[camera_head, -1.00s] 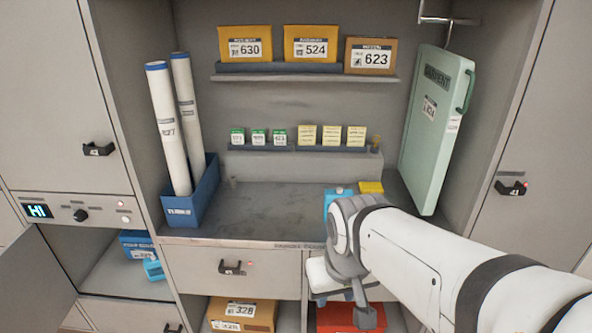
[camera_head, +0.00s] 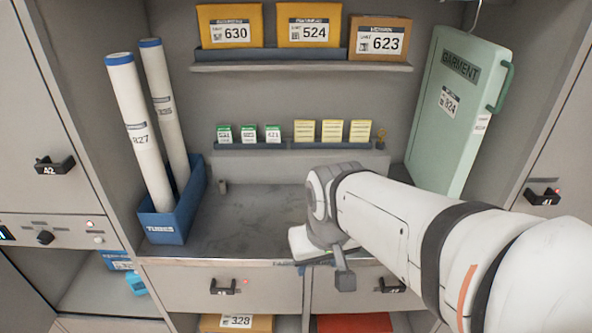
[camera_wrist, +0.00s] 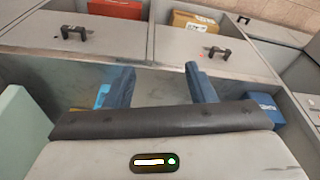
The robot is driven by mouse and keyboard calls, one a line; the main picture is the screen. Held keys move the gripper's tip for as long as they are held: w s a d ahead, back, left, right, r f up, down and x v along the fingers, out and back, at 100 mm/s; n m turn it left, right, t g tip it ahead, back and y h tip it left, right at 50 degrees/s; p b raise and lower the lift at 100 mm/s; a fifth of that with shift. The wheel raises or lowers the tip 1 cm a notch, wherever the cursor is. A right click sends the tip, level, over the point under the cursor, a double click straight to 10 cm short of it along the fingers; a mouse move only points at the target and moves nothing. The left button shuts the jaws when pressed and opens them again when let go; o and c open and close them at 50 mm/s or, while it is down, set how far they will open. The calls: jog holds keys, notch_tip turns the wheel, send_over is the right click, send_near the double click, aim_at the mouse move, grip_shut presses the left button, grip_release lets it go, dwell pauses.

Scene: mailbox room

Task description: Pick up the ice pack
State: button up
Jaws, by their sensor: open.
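My gripper (camera_wrist: 160,88) is open in the wrist view, its two blue fingers spread with bare grey counter between them. Part of a light blue item (camera_wrist: 102,96) shows beside the left finger, mostly hidden by it; it may be the ice pack. In the head view my arm covers that spot and the fingertips cannot be made out. Another light blue object (camera_head: 136,283) lies in the open lower-left compartment; I cannot tell which of the two is the ice pack.
A blue tube bin (camera_head: 165,228) with two white tubes stands on the counter's left. A green garment case (camera_head: 455,110) stands at the right. Parcels and small cards line the shelves above. The counter's middle (camera_head: 250,215) is clear. Drawers are below.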

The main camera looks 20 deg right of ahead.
jog(key=o, duration=0.6)
jog(key=w+d+p, duration=0.1)
jog(key=w+d, duration=0.2)
jog(key=w, duration=0.3)
jog(key=w+d+f+m+p, duration=0.1)
jog(key=w+d, duration=0.3)
jog(key=w, duration=0.2)
jog(key=shift+w+d+m+t, duration=0.15)
jog(key=shift+w+m+t, duration=0.15)
jog(key=shift+w+t, duration=0.1)
jog(key=o, duration=0.5)
jog(key=shift+m+t+h, duration=0.4)
jog(key=shift+m+h, duration=0.2)
jog(key=shift+m, duration=0.2)
jog(key=w+d+f, duration=0.2)
jog(key=w+d, duration=0.1)
jog(key=w+d+f+p, duration=0.1)
jog(key=w+d+f, duration=0.1)
jog(key=w+d, duration=0.1)
jog(key=w+d+f, duration=0.1)
jog(key=w+d, duration=0.2)
jog(key=w, duration=0.1)
jog(key=shift+f+p, duration=0.3)
jog(key=shift+f, duration=0.1)
jog(key=shift+c, duration=0.2)
jog(key=shift+w+d+f, duration=0.2)
jog(key=shift+f, duration=0.2)
jog(key=shift+p+x, duration=0.65)
jog(key=shift+x, duration=3.05)
